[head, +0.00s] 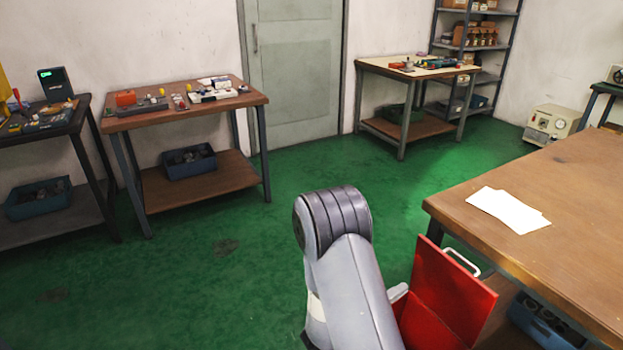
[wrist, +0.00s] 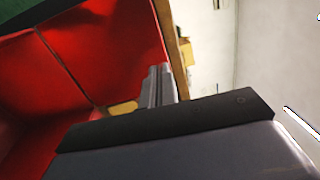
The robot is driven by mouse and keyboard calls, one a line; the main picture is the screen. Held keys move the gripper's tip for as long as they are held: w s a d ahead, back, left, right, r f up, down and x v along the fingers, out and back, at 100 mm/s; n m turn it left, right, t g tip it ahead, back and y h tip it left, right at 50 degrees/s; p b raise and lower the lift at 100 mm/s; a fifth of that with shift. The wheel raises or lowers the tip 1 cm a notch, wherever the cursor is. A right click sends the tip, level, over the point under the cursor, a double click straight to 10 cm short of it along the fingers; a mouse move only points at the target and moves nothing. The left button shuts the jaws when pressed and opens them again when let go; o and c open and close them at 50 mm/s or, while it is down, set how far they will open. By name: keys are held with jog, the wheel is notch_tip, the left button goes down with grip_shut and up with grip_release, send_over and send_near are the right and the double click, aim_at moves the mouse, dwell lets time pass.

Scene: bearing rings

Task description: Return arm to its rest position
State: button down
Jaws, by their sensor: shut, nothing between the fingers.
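My arm (head: 345,265) rises in the lower middle of the head view, with its dark ribbed joint uppermost. A red panel beside my arm (head: 450,300) shows in the head view, and red surfaces fill the left of the wrist view (wrist: 90,50). The gripper appears close to these red surfaces; I cannot tell whether it touches them.
A wooden workbench (head: 570,190) with white paper (head: 508,209) stands at right. Two tables with small parts, the left one (head: 125,120) and the back one (head: 375,68), stand near the wall. A shelf (head: 480,85) is behind. Green floor (head: 240,270) left of my arm is clear.

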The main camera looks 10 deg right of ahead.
aim_at(447, 260)
jog(key=x, duration=1.4)
jog(key=shift+b, duration=0.35)
jog(key=shift+r, duration=0.1)
